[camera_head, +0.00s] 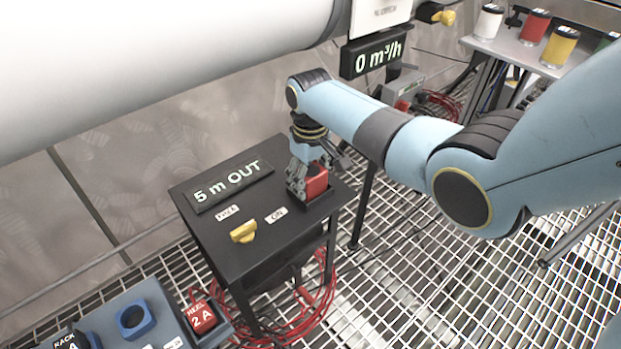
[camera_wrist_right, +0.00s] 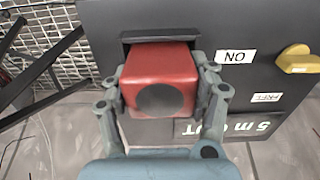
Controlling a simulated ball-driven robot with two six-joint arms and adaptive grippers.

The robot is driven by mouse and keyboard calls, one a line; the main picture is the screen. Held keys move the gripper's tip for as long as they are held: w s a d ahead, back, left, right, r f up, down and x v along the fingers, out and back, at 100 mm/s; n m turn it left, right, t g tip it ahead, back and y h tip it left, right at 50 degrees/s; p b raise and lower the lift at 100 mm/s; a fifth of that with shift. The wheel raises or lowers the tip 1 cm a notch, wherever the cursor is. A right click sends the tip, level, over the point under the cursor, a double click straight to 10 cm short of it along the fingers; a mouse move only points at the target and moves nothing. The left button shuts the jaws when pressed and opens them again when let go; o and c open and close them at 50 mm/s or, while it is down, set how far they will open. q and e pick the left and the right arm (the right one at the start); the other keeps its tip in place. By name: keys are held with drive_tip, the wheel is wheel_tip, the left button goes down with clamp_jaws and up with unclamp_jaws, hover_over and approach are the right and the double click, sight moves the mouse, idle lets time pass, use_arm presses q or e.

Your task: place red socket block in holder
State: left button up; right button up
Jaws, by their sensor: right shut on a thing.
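The red socket block (camera_head: 317,184) is between the fingers of my right gripper (camera_head: 307,181), at the right end of a black stand. It also shows in the wrist view (camera_wrist_right: 160,75), with a dark round mark on its near face and a finger of my right gripper (camera_wrist_right: 160,100) on each side. The dark holder frame (camera_wrist_right: 160,36) shows along the block's far edge in the wrist view. The block is at the holder; how deep it sits is hidden by the fingers and block. My left gripper is not in view.
The black stand top (camera_head: 265,250) carries a "5 m OUT" display (camera_head: 228,187) and a yellow knob (camera_head: 243,232). A blue-grey unit with a red "REEL 2 A" block (camera_head: 201,316) is at the lower left. A large white pipe (camera_head: 150,60) crosses above. Red cables (camera_head: 300,315) lie below.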

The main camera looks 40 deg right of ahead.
sight(311, 171)
drive_tip(key=o, duration=1.4)
drive_tip(key=shift+f, duration=0.1)
wheel_tip(311, 171, up, 8)
drive_tip(key=p, duration=0.3)
drive_tip(key=shift+f, duration=0.1)
drive_tip(key=shift+f, duration=0.1)
